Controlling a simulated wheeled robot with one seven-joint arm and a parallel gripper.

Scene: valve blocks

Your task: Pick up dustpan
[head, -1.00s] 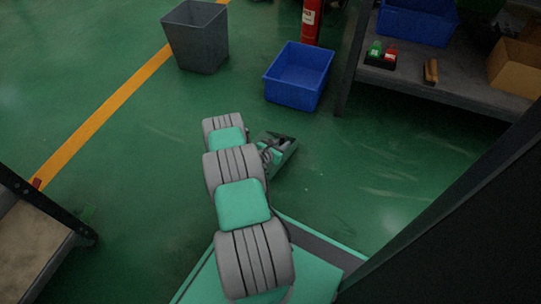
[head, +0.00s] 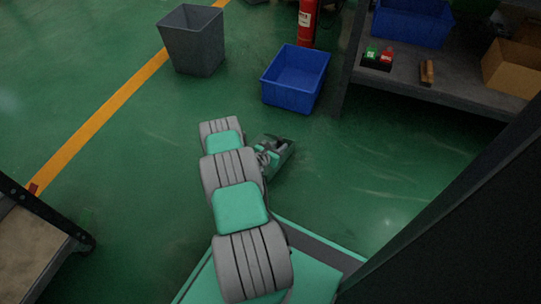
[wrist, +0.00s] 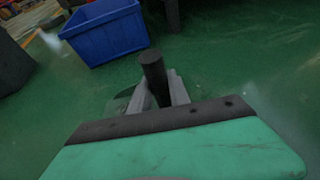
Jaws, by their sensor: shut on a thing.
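The dustpan (head: 285,161) is a dark green pan on or just above the floor, beyond the end of my arm in the head view; I cannot tell if it touches the floor. In the wrist view its dark round handle (wrist: 153,70) stands between the two grey fingers. My gripper (wrist: 162,90) is shut on this handle. In the head view my arm hides part of the pan and most of the gripper. In the wrist view only a faint greenish part of the pan shows behind the fingers.
A blue bin (head: 294,82) stands on the floor beyond the dustpan, with a grey waste bin (head: 192,42) to its left. A shelf (head: 455,92) is at the upper right and a table (head: 30,250) at the lower left. Floor left of my arm is clear.

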